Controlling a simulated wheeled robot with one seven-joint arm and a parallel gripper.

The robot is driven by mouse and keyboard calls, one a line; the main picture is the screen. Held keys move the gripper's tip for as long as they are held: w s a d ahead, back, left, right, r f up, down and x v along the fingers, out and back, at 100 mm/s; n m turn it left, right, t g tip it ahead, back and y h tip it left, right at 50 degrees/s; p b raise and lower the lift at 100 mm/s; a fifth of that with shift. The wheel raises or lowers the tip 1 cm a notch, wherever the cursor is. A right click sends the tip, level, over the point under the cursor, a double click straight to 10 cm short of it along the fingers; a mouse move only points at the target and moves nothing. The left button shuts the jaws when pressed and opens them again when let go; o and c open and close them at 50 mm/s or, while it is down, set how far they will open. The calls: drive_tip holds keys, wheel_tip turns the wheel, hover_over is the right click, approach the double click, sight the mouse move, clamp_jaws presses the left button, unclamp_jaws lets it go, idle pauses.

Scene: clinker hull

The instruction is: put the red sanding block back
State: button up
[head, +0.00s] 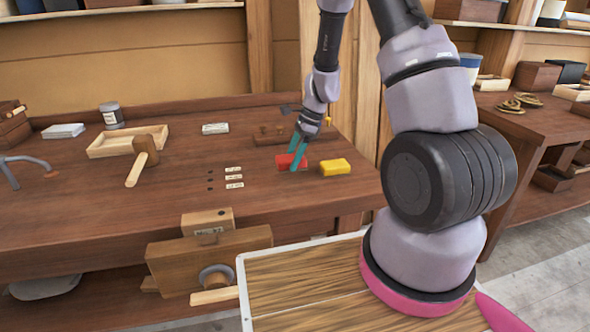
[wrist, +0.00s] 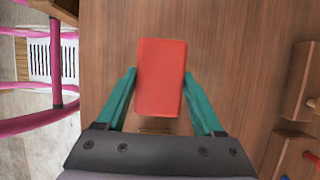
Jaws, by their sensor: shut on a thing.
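The red sanding block (head: 284,161) is at the right part of the workbench, between the teal fingers of my gripper (head: 298,152). In the wrist view the red block (wrist: 160,78) fills the space between the fingertips (wrist: 160,72), one finger against each long side. My gripper is shut on it. I cannot tell whether the block touches the bench top or hangs just above it. A yellow block (head: 335,167) lies close by on the right, apart from it.
A mallet (head: 143,158), an open wooden tray (head: 115,143), a jar (head: 112,116) and a clamp (head: 25,170) are further left. A wooden rack (head: 272,137) stands behind.

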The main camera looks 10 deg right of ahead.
drive_tip(key=shift+a+f, duration=0.1)
drive_tip(key=shift+f, duration=1.95)
drive_tip(key=o, duration=1.3)
drive_tip(key=shift+f, duration=0.1)
drive_tip(key=v, duration=1.2)
drive_tip(key=s+r+n+t, duration=0.1)
drive_tip(key=s+r+n, duration=0.25)
drive_tip(key=r, duration=0.55)
drive_tip(key=s+r+n+t, duration=0.2)
drive_tip(key=s+r+n, duration=0.15)
drive_tip(key=r, duration=0.55)
drive_tip(key=s+r+n+t+h, duration=0.2)
drive_tip(key=s+r+n+t, duration=0.2)
drive_tip(key=s, duration=1.1)
wheel_tip(320, 180, up, 6)
drive_tip(key=n, duration=0.3)
drive_tip(key=shift+s+d+h, duration=0.2)
drive_tip(key=shift+d+h, duration=0.05)
drive_tip(key=shift+h, duration=0.05)
